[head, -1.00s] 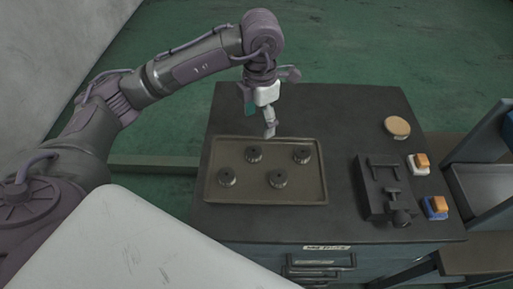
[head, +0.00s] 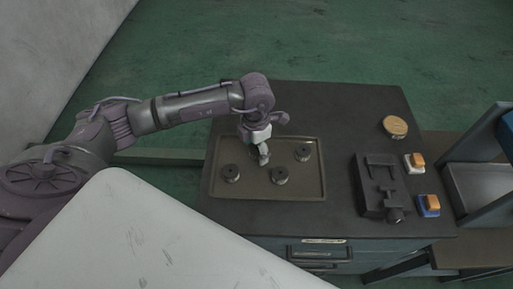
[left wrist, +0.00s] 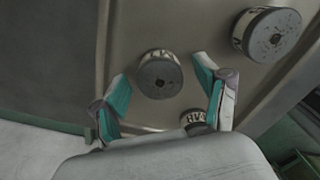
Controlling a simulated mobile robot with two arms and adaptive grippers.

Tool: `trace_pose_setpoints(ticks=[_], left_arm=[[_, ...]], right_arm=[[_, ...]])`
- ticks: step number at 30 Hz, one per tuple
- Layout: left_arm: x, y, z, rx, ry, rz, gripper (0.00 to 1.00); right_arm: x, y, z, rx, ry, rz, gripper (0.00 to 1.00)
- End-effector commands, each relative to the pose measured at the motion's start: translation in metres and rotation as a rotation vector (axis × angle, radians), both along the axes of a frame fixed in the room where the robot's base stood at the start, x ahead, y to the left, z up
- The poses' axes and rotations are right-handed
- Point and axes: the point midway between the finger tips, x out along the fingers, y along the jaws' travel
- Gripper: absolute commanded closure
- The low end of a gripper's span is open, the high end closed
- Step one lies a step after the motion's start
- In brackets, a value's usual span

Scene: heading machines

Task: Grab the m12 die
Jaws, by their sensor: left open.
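Several dark round dies stand on the tray (head: 297,195). In the head view I see a front left die (head: 231,173), a front right die (head: 280,175) and a back right die (head: 303,152); the back left one is hidden by my left gripper (head: 263,158). In the left wrist view, one die (left wrist: 160,74) shows between the open, teal-padded fingers of that gripper (left wrist: 160,80), with nothing held. Another die (left wrist: 268,34) is at upper right, and a third (left wrist: 195,118) is partly covered by the gripper body. Side markings are unclear, so I cannot tell which is m12.
A dark fixture (head: 378,185) stands right of the tray on the cabinet top. Beyond it are two orange-topped blocks, one white-based (head: 414,162), one blue-based (head: 429,205), and a round tan disc (head: 395,126). The tray has a raised rim.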

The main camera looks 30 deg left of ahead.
Motion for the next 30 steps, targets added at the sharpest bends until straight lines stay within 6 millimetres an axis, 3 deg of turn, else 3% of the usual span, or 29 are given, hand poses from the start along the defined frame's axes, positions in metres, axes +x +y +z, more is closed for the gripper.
trace_pose_setpoints(ticks=[5, 18, 30], left_arm=[[0.0002, -0.0002, -0.0002, -0.001, -0.001, -0.001, 0.28], [0.0005, -0.0002, 0.0004, -0.001, -0.001, 0.000, 1.00], [0.0015, -0.0006, 0.0054, -0.003, -0.004, 0.000, 1.00]], right_arm=[[-0.0002, 0.0001, -0.0005, 0.000, 0.000, -0.001, 0.60], [-0.0009, 0.0041, -0.0007, 0.005, 0.002, -0.003, 0.60], [-0.0017, 0.0050, -0.0034, 0.006, 0.003, -0.003, 0.60]])
